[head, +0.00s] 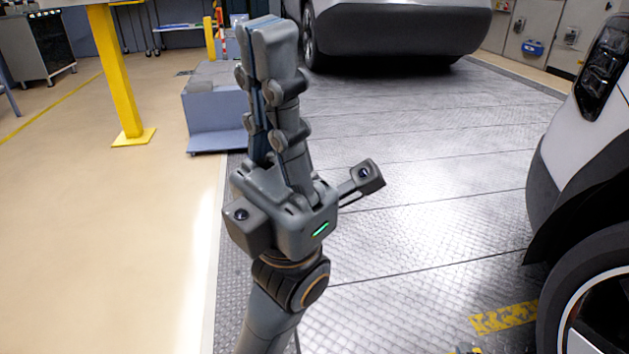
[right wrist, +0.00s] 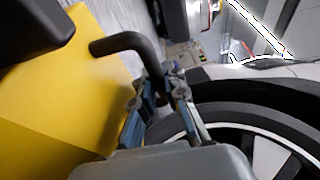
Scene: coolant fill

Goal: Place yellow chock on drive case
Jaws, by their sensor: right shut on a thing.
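The yellow chock (right wrist: 75,75) fills the left of the right wrist view, with a bent black handle (right wrist: 120,42) on it. My right gripper (right wrist: 165,88) is shut on this handle, beside a car wheel. My left gripper (head: 262,35) stands upright in the middle of the head view, its fingers together with nothing seen between them. I cannot identify the drive case for certain. A low grey-blue box-like unit (head: 215,143) stands on the floor behind the left gripper.
A car's front wheel (head: 595,305) and body are close at the right. Another car (head: 400,25) stands at the back. A yellow post (head: 115,75) rises at the left. The metal plate floor (head: 430,190) between the cars is largely clear.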

